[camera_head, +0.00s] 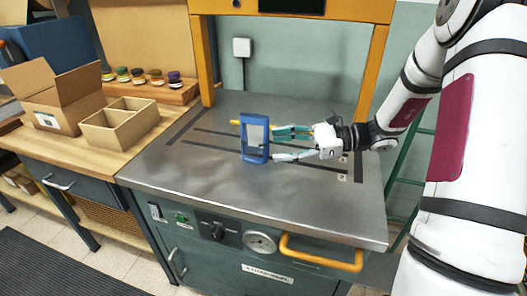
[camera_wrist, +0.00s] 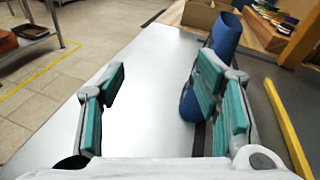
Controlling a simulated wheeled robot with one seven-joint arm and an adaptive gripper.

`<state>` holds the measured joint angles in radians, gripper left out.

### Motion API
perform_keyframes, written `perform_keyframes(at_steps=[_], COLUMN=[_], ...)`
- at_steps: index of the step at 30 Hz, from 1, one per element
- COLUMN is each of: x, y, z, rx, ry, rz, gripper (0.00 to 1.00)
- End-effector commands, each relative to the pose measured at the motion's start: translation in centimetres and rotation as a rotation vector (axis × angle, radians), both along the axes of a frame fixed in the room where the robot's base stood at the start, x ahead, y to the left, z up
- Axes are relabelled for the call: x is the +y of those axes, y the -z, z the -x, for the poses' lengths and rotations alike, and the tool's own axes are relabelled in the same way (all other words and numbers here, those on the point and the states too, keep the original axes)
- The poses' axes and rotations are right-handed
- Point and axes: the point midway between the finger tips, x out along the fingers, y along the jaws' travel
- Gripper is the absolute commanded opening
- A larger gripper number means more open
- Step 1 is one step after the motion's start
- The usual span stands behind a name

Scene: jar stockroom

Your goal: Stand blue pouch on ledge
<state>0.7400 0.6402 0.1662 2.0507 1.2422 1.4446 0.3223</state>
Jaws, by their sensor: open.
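The blue pouch (camera_head: 255,155) stands upright on the grey metal worktop (camera_head: 205,180), with a pale panel on its front. My gripper (camera_head: 273,144) reaches in from the right with its teal fingers open, close to the pouch's right side. In the wrist view, the pouch (camera_wrist: 227,38) shows behind the right finger and is partly hidden by it. The space between the fingers (camera_wrist: 160,100) shows only bare worktop. I cannot tell whether a finger touches the pouch. No part is clearly marked as the ledge.
A yellow bar (camera_head: 235,122) lies behind the pouch; it also shows in the wrist view (camera_wrist: 286,125). Yellow posts (camera_head: 372,75) frame the worktop's back. An open carton (camera_head: 50,95), a divided box (camera_head: 120,122) and several jars (camera_head: 138,76) stand left. The front worktop is clear.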

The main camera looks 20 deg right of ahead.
Motion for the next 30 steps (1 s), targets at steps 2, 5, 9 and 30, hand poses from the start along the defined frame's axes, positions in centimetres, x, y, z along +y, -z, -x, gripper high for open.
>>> perform_keyframes(at_steps=[2, 5, 9, 30], x=[-0.9, -2.0, -3.6, 0.9], y=[0.9, 1.8, 3.0, 4.4], z=[-0.7, -1.6, -2.6, -7.7], rx=[0.013, 0.026, 0.044, 0.060], ry=[0.036, 0.081, 0.144, 0.211], rz=[-0.038, -0.084, -0.145, -0.211], gripper=[0.58, 0.58, 0.58, 0.58])
